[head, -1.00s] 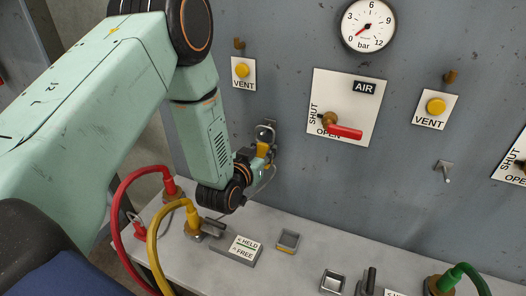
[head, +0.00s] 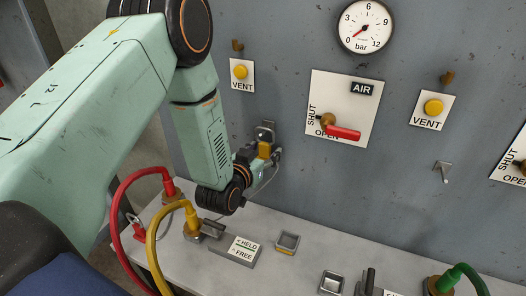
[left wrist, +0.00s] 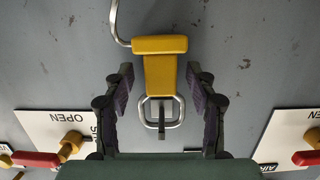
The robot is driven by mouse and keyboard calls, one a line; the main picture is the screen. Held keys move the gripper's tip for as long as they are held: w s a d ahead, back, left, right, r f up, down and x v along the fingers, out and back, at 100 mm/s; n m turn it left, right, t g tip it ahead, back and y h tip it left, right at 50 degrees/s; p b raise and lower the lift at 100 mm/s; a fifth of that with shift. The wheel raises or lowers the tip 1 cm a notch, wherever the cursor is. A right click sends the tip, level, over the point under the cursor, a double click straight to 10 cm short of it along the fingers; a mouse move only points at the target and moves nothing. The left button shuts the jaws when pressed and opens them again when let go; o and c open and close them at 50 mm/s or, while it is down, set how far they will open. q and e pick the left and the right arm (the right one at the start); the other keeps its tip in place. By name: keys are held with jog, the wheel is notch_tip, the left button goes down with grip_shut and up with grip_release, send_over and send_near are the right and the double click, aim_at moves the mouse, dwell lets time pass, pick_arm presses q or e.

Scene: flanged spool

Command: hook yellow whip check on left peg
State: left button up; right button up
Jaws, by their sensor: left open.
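The yellow whip check (head: 264,150) is at the grey panel, in front of the left peg's plate (head: 267,131). In the left wrist view its yellow grip (left wrist: 160,72) has a squarish metal loop (left wrist: 181,111) at one end. The loop appears to be around the peg (left wrist: 162,122); how deep it sits I cannot tell. A bent wire leaves the grip's other end. My left gripper (left wrist: 160,88) is open, one finger on each side of the grip, with gaps between. In the head view the left gripper (head: 252,157) partly hides the whip check. The right gripper is out of view.
A red-handled air valve (head: 342,132) is right of the left gripper, with a second peg (head: 443,172) farther right. Below, the ledge carries a yellow hose (head: 151,243), a red hose (head: 119,208) and a small square holder (head: 287,242).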

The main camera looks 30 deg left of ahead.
pick_arm(q)
jog(key=shift+s+a, duration=0.1)
jog(key=shift+s, duration=0.15)
jog(key=a+v, duration=0.1)
jog(key=v, duration=1.1)
jog(key=s+d+f+g+h, duration=0.1)
jog(key=s+d+f+g, duration=0.1)
jog(key=s+f+g, duration=0.35)
jog(key=s+d+f+g, duration=0.3)
jog(key=s+f, duration=0.3)
jog(key=f, duration=0.4)
jog(key=s+f+g, duration=0.3)
jog(key=s, duration=0.5)
jog(key=s+f+g, duration=0.3)
jog(key=s+g, duration=0.1)
jog(key=s, duration=0.4)
notch_tip(320, 180, down, 19)
jog(key=b, duration=1.9)
jog(key=shift+s+d+f, duration=0.2)
jog(key=shift+s+d, duration=0.05)
jog(key=shift+d, duration=0.1)
